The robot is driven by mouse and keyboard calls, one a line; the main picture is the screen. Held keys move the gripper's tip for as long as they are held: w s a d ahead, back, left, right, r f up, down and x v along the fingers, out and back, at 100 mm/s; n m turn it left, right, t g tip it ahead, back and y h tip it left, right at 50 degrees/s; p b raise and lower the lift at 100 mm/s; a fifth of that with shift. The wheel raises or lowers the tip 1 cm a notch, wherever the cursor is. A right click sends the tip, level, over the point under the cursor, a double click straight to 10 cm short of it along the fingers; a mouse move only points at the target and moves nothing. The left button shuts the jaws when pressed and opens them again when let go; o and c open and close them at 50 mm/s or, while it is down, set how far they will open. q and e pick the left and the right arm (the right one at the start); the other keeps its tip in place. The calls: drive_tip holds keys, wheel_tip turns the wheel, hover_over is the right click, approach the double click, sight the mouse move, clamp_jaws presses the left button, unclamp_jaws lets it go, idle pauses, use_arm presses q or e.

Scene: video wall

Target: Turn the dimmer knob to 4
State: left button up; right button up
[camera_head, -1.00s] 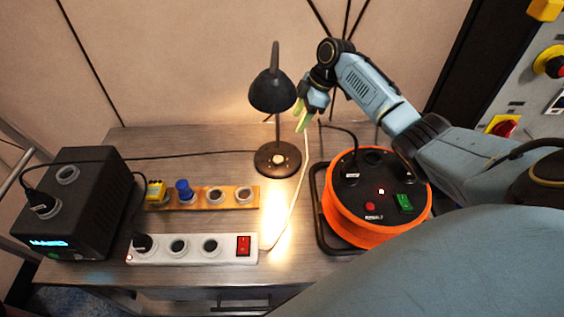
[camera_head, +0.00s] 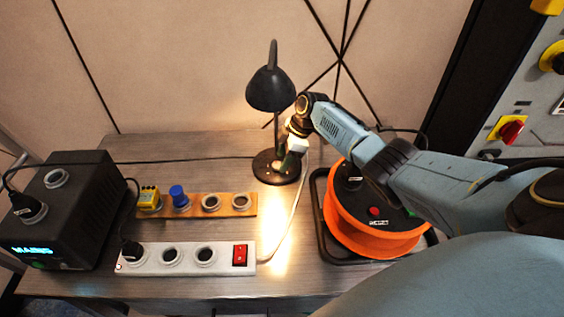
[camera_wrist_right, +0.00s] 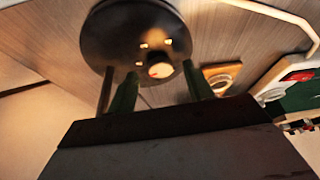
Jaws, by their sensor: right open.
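A black desk lamp (camera_head: 271,88) stands at the back of the table, lit, on a round black base (camera_head: 264,172). The dimmer knob is a pale round knob (camera_wrist_right: 160,71) on that base, seen in the right wrist view, with small lit marks on the base near it. My right gripper (camera_head: 281,163) is over the base, pointing down at it. In the right wrist view its two green fingers are apart, one on each side of the knob. I cannot tell whether they touch it. The knob's setting is not readable. My left gripper is out of view.
An orange cable reel (camera_head: 372,238) stands right of the lamp. A wooden socket strip (camera_head: 239,209) with yellow and blue plugs and a white power strip (camera_head: 186,258) lie at left front. A black power unit (camera_head: 76,232) stands far left. A white cord runs beside the lamp.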

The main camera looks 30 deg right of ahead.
drive_tip(key=shift+w+a+f, duration=0.15)
drive_tip(key=shift+a+f, duration=0.1)
drive_tip(key=shift+f, duration=0.4)
